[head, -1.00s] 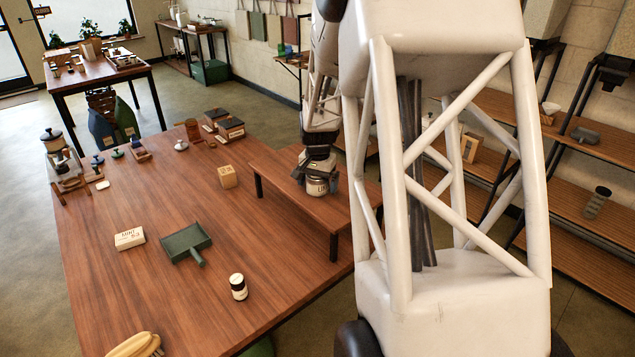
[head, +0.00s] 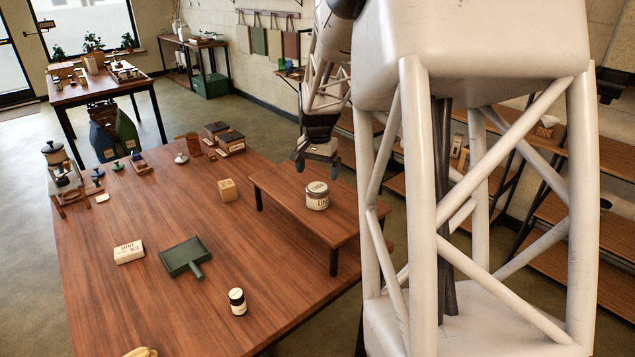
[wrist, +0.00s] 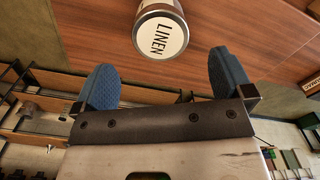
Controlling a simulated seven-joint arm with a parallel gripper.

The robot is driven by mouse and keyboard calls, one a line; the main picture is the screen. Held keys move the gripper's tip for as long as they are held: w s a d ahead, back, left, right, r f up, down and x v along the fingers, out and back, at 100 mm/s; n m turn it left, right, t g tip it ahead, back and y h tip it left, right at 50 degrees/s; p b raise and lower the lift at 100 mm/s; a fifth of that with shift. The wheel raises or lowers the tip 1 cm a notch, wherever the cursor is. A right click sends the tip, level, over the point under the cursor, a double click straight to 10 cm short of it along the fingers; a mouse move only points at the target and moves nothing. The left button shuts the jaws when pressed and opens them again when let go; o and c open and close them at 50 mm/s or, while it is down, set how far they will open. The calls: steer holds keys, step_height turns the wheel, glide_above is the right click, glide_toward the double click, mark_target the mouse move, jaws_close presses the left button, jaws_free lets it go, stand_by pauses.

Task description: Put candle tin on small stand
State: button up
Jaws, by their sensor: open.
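The candle tin (head: 316,195) stands upright on the small wooden stand (head: 285,200), which rests at the right part of the big table. In the wrist view the tin (wrist: 161,32) shows its "LINEN" label, beyond and apart from my fingers. My gripper (head: 318,165) is above the stand, behind and over the tin in the head view. In the wrist view my gripper (wrist: 162,85) has its two blue fingers spread wide with nothing between them.
On the table (head: 130,310) are a green dustpan-like tray (head: 185,257), a white labelled box (head: 129,252), a small jar (head: 237,301) and a small wooden block (head: 227,190). Shelves stand at the right. The stand's surface around the tin is clear.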

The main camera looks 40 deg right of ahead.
mark_target(316, 188)
steer(key=shift+r, duration=1.5)
steer(key=shift+a+r, duration=0.1)
steer(key=shift+a, duration=0.2)
steer(key=s+a+r+n+t, duration=0.1)
steer(key=s+a+r+n, duration=0.25)
steer(key=a, duration=0.65)
steer(key=s+a+r+n, duration=0.25)
steer(key=s+a, duration=0.25)
steer(key=a, duration=0.5)
steer(key=s+a+f+n+t, duration=0.1)
steer(key=s+a+n, duration=0.5)
steer(key=s+a, duration=1)
steer(key=shift+s+t, duration=0.3)
steer(key=shift+s, duration=0.7)
